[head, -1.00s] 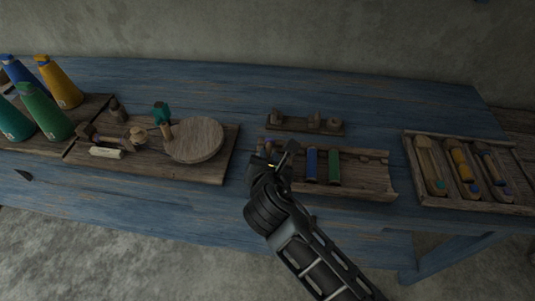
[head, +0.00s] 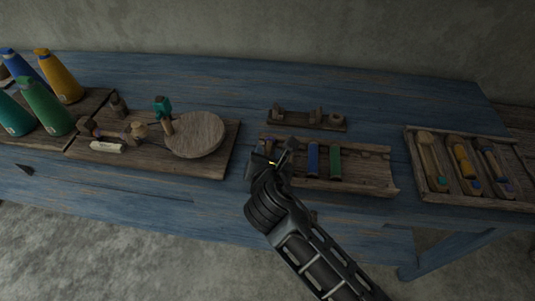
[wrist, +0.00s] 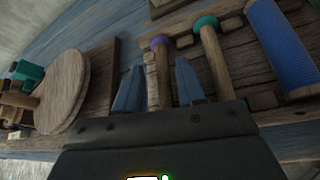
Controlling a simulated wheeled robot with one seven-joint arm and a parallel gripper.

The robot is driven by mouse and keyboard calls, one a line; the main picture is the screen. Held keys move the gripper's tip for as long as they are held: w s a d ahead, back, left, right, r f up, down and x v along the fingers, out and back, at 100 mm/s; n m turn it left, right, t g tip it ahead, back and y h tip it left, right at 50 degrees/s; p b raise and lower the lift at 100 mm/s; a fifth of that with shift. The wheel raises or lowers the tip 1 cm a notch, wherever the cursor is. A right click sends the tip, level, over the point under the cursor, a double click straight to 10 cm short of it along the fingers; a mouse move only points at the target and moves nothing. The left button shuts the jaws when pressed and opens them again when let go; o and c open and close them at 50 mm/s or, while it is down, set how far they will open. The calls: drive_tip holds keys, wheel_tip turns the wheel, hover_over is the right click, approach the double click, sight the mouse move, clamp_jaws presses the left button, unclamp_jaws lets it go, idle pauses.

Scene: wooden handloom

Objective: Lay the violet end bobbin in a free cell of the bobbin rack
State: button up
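The violet end bobbin (wrist: 160,72) shows in the wrist view as a bare wooden shaft with a violet end. It appears to lie in the left part of the bobbin rack (head: 372,178), beside a teal-ended bobbin (wrist: 212,55). My gripper (head: 273,152) is over the left end of the rack. In the wrist view its two fingers (wrist: 158,88) stand either side of the violet end bobbin, with a small gap on each side. In the head view my gripper hides this bobbin. A blue bobbin (head: 312,160) and a green bobbin (head: 335,162) lie farther right in the rack.
A tray of shuttles (head: 418,191) stands at the right. A board with a round wooden disc (head: 195,135) and small tools lies left of my gripper. A small wooden stand (head: 297,122) sits behind the rack. Coloured cones (head: 45,108) stand at the far left.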

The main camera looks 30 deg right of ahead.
drive_tip(key=shift+s+d+f, duration=0.3)
drive_tip(key=shift+f, duration=0.1)
drive_tip(key=shift+s+a, duration=0.1)
drive_tip(key=shift+s, duration=0.1)
drive_tip(key=v, duration=0.6)
drive_tip(key=shift+w+a+r, duration=0.15)
drive_tip(key=shift+a+r, duration=0.1)
drive_tip(key=shift+r, duration=0.1)
drive_tip(key=shift+s+a+r, duration=0.3)
drive_tip(key=shift+s+r, duration=0.1)
drive_tip(key=shift+s, duration=0.05)
